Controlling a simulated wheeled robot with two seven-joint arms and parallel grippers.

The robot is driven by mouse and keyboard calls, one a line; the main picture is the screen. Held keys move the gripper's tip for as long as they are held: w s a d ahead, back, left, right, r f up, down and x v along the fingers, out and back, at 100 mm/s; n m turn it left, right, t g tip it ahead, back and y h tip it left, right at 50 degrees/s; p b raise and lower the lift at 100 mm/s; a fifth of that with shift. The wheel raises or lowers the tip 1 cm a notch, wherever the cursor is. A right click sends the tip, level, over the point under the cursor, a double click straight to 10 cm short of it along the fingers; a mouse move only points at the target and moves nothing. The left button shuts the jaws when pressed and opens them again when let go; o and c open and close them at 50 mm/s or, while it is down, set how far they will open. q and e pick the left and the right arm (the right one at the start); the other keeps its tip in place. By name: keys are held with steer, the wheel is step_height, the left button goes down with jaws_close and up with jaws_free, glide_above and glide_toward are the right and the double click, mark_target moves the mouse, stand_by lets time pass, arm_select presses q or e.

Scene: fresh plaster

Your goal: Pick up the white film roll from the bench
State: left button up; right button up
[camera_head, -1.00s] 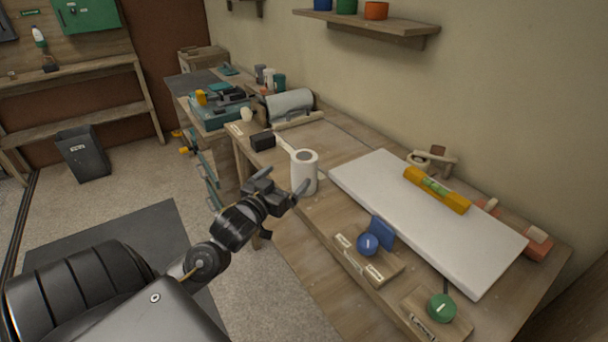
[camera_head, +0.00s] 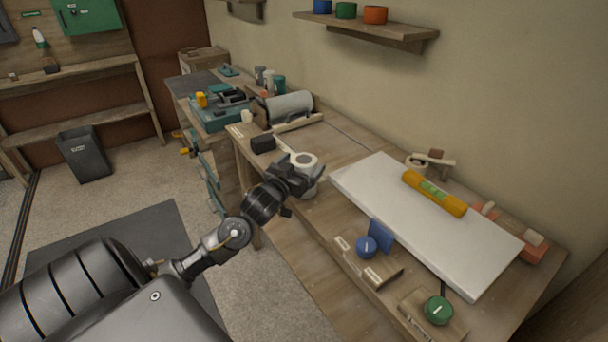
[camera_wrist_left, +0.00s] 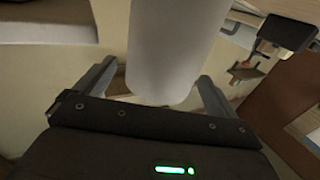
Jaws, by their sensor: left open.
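The white film roll (camera_head: 305,160) stands upright near the front edge of the wooden bench (camera_head: 335,219), its round top with a grey core showing. My left gripper (camera_head: 300,176) is in front of it and hides much of its lower side. In the left wrist view the roll (camera_wrist_left: 176,48) reaches down between the two spread fingers of the left gripper (camera_wrist_left: 158,85). The fingers are open, one on each side; whether either touches the roll I cannot tell. My right gripper is not in view.
A white board (camera_head: 425,220) with a yellow level (camera_head: 434,194) lies right of the roll. A small black block (camera_head: 263,144) is to its left. A blue knob (camera_head: 366,246) and a green knob (camera_head: 438,310) sit along the front edge. A grey roller (camera_head: 289,104) stands farther back.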

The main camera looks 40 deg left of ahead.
arm_select(q)
steer(key=shift+w+a, duration=0.1)
steer(key=shift+w, duration=0.6)
steer(key=c, duration=1.5)
steer(key=shift+c, duration=0.5)
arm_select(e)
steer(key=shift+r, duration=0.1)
arm_select(q)
steer(key=shift+r, duration=0.2)
